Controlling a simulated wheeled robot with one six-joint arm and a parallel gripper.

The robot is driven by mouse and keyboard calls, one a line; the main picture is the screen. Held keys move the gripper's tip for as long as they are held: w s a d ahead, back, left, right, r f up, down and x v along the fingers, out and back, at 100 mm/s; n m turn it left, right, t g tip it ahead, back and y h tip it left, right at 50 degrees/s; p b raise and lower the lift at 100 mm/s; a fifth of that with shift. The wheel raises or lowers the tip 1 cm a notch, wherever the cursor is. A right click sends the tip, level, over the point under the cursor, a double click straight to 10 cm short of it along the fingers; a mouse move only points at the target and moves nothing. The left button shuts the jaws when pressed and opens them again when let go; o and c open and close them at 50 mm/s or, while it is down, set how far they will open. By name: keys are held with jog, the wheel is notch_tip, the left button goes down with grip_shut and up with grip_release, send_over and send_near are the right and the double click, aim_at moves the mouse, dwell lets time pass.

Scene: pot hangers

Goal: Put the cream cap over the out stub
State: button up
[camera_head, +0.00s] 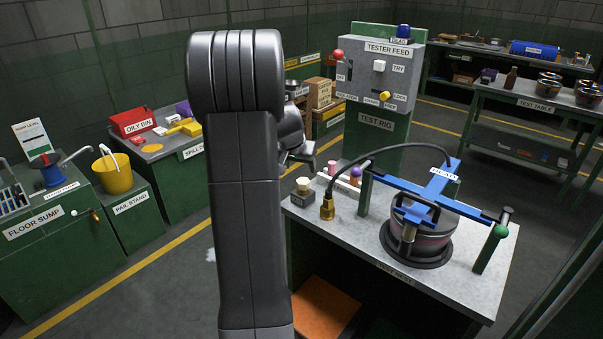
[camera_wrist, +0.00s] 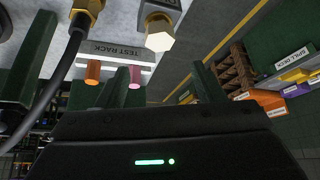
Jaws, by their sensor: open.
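A pale cream cap-like piece (camera_head: 303,184) stands upright on a small dark labelled block at the bench's back left corner. In the wrist view its cream hexagonal end (camera_wrist: 159,41) shows with brass around its base. My gripper (camera_head: 303,158) is above and behind it in the head view, apart from it. In the wrist view my gripper (camera_wrist: 162,84) has its two dark fingers spread with nothing between them. I cannot make out which fitting is the out stub; the small labels are unreadable.
A brass hose fitting (camera_head: 327,208) stands close beside the cream piece, its black hose (camera_head: 398,147) arching over the bench. The test rack (camera_wrist: 122,50) holds orange and pink plugs. A pot (camera_head: 424,240) under a blue clamp bar (camera_head: 433,197) fills the bench's right side. The front left is clear.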

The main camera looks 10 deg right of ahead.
aim_at(303, 181)
jog(key=v, duration=0.6)
jog(key=shift+r, duration=0.15)
jog(key=x, duration=1.2)
jog(key=shift+f, duration=0.4)
jog(key=shift+f+b, duration=0.3)
jog(key=shift+b, duration=0.2)
jog(key=shift+r, duration=0.2)
